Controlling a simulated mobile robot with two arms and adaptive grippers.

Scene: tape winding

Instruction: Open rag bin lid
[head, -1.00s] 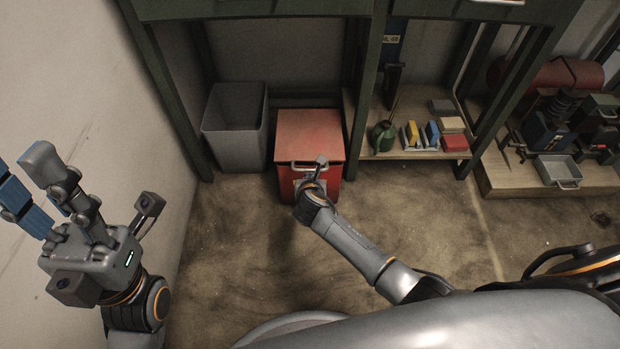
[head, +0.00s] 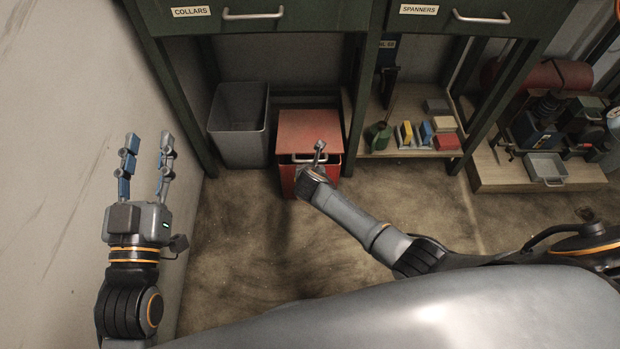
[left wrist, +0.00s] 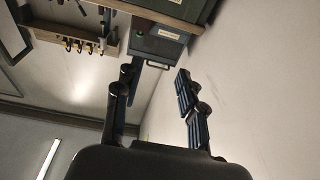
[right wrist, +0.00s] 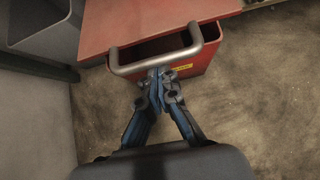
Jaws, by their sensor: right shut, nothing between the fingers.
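The red rag bin (head: 287,182) stands on the floor under the bench, and its lid (head: 308,132) has a metal bar handle at the front. In the right wrist view a dark gap shows between the lid (right wrist: 150,22) and the bin front (right wrist: 196,70), so the lid looks slightly raised. My right gripper (head: 319,150) is at the handle. In the right wrist view its fingers (right wrist: 159,82) are together, empty, just below the handle bar (right wrist: 165,61); whether they touch it I cannot tell. My left gripper (head: 147,150) is open and empty near the left wall.
A grey open bin (head: 238,125) stands left of the red bin. A green bench leg (head: 357,110) and a low shelf (head: 405,153) with small boxes and a green can are close on the right. Drawers (head: 250,18) overhang above. The floor in front is clear.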

